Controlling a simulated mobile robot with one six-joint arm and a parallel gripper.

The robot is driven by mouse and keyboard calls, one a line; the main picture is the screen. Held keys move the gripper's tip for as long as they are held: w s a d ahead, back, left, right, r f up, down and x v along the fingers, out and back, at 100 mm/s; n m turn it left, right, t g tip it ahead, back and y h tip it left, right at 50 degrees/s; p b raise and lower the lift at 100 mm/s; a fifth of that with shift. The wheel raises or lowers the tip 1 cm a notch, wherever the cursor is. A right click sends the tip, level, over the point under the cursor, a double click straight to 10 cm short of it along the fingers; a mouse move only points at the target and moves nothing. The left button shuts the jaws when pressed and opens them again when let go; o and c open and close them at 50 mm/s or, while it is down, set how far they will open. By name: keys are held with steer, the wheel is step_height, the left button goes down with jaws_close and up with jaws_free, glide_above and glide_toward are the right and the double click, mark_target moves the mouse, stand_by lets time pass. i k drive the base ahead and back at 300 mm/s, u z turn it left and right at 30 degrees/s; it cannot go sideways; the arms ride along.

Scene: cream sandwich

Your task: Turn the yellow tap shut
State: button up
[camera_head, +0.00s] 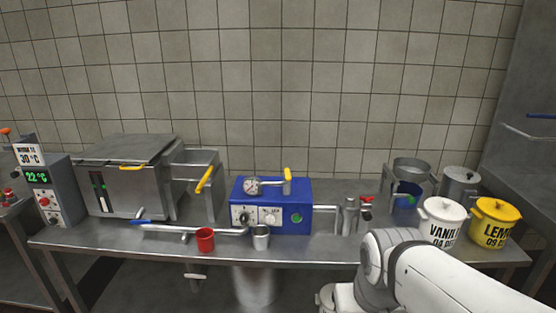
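One slanted yellow lever (204,180) sits at the front of the open metal basin. A shorter yellow lever (288,174) stands upright on a metal post on top of the blue machine (272,193), right of its round gauge (251,186). Whether either is open or shut is not clear. My white arm shows at the lower right, in front of the table, but my gripper is out of view.
The steel table (335,245) carries a lidded metal tank (130,175), a blue-handled pipe (150,223), a red cup (205,239) and a metal cup (261,237). A white pot (442,218) and yellow pot (494,222) stand right, behind my arm.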

mark_target(287, 176)
steer(key=i, duration=1.25)
steer(key=z, duration=0.05)
